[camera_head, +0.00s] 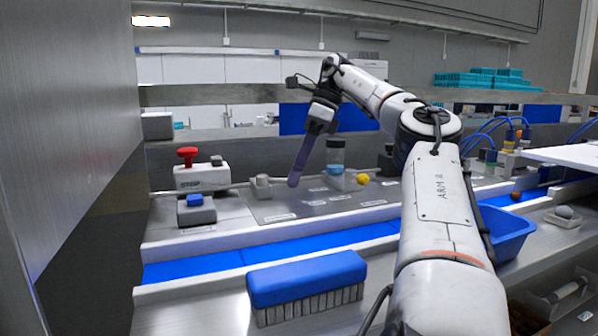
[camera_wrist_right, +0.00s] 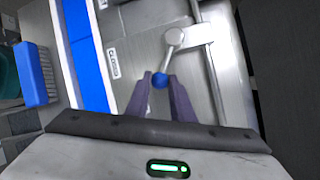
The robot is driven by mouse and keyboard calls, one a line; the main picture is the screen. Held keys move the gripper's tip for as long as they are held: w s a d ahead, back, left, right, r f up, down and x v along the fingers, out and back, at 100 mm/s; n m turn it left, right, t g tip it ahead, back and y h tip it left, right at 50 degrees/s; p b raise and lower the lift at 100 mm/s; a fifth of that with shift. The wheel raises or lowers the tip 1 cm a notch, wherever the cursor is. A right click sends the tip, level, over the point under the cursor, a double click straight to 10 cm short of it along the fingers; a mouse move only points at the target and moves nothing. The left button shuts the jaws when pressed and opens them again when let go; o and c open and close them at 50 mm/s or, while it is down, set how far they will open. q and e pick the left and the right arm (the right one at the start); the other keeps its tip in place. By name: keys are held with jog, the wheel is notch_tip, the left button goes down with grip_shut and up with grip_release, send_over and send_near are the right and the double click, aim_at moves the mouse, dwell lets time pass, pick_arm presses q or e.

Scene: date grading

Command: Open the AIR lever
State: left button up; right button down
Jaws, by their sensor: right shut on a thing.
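The lever is a silver arm (camera_wrist_right: 170,55) with a blue ball knob (camera_wrist_right: 160,80) on a metal panel, seen in the right wrist view. My right gripper (camera_wrist_right: 160,84) is shut on the blue knob, one dark purple finger on each side. In the head view the right gripper (camera_head: 294,182) reaches down to the grey panel (camera_head: 300,208), and I cannot make out the knob there. I cannot read the AIR name on any label. My left gripper is not in view.
A red stop button (camera_head: 187,155) and a blue button (camera_head: 195,200) stand left of the panel. A blue belt (camera_head: 205,263) and a blue brush (camera_head: 305,279) lie in front.

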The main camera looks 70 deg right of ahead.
jog(key=shift+w+d+r+n, duration=0.1)
jog(key=shift+d+r+n, duration=0.05)
jog(key=shift+d+n, duration=0.2)
dwell(0.4)
jog(key=c, duration=1.5)
grip_release()
jog(key=shift+a, duration=0.1)
jog(key=shift+c, duration=0.2)
jog(key=shift+a, duration=0.15)
